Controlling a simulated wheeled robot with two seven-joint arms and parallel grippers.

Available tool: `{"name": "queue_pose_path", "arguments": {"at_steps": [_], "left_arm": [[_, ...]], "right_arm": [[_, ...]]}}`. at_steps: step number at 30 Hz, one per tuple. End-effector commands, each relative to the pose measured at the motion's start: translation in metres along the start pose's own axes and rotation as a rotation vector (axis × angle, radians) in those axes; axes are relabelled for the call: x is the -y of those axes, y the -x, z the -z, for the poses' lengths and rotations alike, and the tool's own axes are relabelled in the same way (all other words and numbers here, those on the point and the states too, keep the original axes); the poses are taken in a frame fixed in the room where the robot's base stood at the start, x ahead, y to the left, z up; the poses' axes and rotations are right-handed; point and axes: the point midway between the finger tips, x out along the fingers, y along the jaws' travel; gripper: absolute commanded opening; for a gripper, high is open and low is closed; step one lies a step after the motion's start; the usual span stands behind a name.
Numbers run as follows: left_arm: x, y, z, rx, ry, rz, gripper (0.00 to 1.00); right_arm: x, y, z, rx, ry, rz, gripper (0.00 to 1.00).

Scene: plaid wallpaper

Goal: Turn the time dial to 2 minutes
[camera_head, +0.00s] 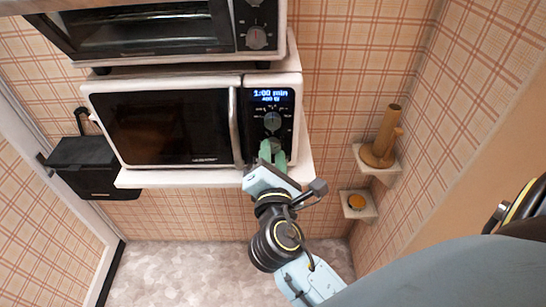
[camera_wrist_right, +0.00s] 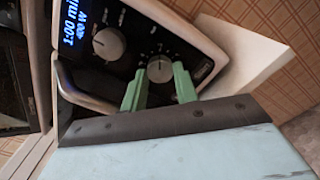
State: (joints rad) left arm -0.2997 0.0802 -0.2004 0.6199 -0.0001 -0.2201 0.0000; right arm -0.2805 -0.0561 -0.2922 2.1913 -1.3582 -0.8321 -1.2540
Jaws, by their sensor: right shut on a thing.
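The microwave (camera_head: 165,88) is white with a dark door and a black control panel at its right. Its blue display (camera_head: 270,97) reads 1:00 min, with 400 W below it in the right wrist view (camera_wrist_right: 75,24). The panel has an upper dial (camera_head: 272,121) and a lower dial (camera_wrist_right: 160,68), both grey. My right gripper (camera_wrist_right: 160,84) has its green fingers on either side of the lower dial and is shut on it. In the head view my right gripper (camera_head: 271,152) partly hides that dial. My left gripper is not in view.
A toaster oven (camera_head: 150,32) stands on a shelf above. The microwave's upright handle (camera_head: 235,115) is left of the panel. Small wall shelves at the right hold a brown wooden object (camera_head: 382,138) and an orange round item (camera_head: 356,201). A black box (camera_head: 85,165) is at the left.

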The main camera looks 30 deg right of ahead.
Motion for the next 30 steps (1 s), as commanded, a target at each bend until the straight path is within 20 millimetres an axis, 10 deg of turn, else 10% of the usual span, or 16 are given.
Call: {"name": "queue_pose_path", "arguments": {"at_steps": [30], "left_arm": [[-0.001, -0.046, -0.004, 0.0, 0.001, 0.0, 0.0]], "right_arm": [[0.002, 0.0, 0.001, 0.002, -0.914, 0.001, 0.07]]}}
